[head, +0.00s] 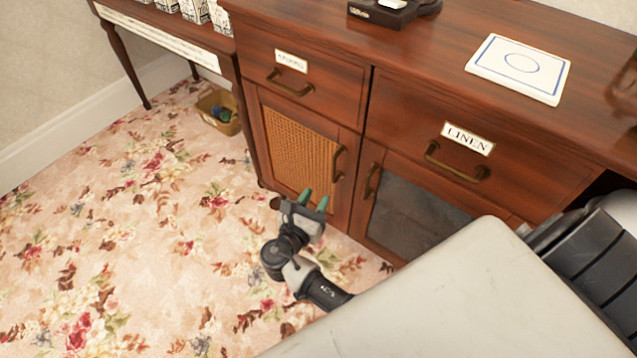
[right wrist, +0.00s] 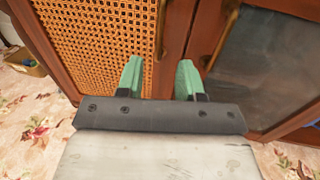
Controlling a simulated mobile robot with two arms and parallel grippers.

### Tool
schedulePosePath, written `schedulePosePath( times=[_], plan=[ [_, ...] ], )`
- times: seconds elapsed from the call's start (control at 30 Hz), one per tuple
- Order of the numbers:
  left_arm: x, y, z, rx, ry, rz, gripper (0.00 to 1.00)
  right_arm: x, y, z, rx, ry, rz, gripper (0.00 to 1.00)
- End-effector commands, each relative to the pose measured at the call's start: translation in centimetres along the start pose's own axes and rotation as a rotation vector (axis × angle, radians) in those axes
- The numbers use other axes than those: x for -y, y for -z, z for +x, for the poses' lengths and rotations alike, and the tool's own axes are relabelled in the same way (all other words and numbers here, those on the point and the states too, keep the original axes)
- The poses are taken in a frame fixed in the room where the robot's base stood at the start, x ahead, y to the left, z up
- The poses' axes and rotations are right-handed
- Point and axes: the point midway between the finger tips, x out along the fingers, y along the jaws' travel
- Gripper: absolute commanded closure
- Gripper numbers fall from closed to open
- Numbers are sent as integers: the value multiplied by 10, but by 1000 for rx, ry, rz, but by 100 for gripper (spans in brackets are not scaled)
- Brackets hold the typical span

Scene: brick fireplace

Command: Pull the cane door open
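The cane door (head: 295,148), a wooden frame around a woven cane panel, looks shut at the left of the cabinet. It fills the left of the right wrist view (right wrist: 95,40). Its upright brass handle (head: 338,163) is on its right edge and shows beyond the fingers in the right wrist view (right wrist: 160,32). My right gripper (head: 314,200), with green fingertips, is open and empty, below and in front of this handle. In the right wrist view the two fingers (right wrist: 160,78) stand apart with nothing between them. My left gripper is not in view.
A dark glazed door (head: 412,215) with its own brass handle (head: 371,181) is just right of the cane door. Drawers with brass pulls, one labelled LINEN (head: 468,138), are above. A small bin (head: 218,112) stands left on open flowered carpet (head: 130,220).

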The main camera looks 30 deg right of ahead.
Motion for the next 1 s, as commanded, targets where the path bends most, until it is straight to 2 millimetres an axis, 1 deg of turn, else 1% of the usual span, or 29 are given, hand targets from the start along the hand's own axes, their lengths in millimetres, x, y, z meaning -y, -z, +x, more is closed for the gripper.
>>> schedulePosePath(
  times=[0.07,0.17,0.5,0.6,0.7,0.8,1.0],
  plan=[
    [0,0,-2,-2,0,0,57,0,-3,4,14,6,-4,63],
    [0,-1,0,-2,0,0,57,0,-4,16,16,5,-5,63],
    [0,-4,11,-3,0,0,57,0,-3,79,13,5,-5,63],
    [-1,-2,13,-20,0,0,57,0,-3,93,12,4,-5,63],
    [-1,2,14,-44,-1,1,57,0,-3,102,11,3,-5,63],
    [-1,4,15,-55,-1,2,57,0,-4,107,10,3,-4,63],
    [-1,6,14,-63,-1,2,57,0,-4,108,9,3,-4,63]
  ],
)
